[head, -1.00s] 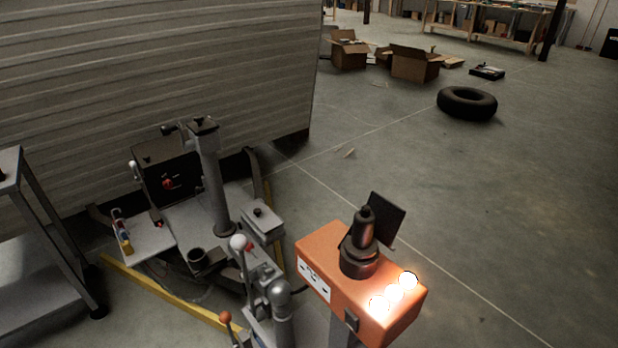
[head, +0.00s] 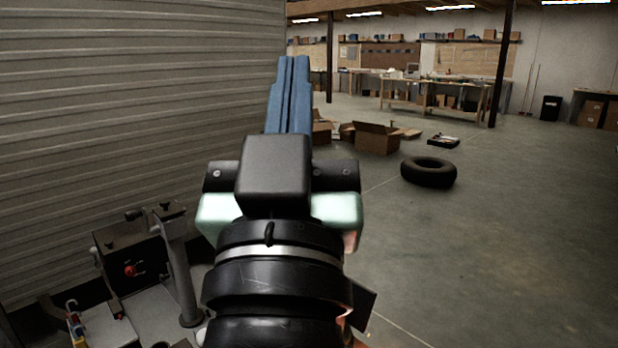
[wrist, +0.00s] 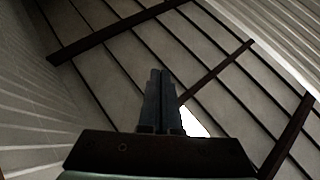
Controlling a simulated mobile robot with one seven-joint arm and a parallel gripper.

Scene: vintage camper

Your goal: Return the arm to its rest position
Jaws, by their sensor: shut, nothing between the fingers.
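My gripper (head: 294,62) stands in the middle of the head view, pointing up and away, with its blue fingers side by side and touching. Nothing is between the fingers. My black wrist and arm fill the lower middle of the head view and hide what lies behind them. In the wrist view my gripper (wrist: 160,73) is also shut, and it points toward the ceiling (wrist: 205,60) with its dark beams.
A ribbed metal wall (head: 120,110) rises close on the left. A machine with a red button (head: 130,270) stands at lower left. A tire (head: 428,171) and a cardboard box (head: 377,139) lie on the floor beyond. The floor at right (head: 520,240) is clear.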

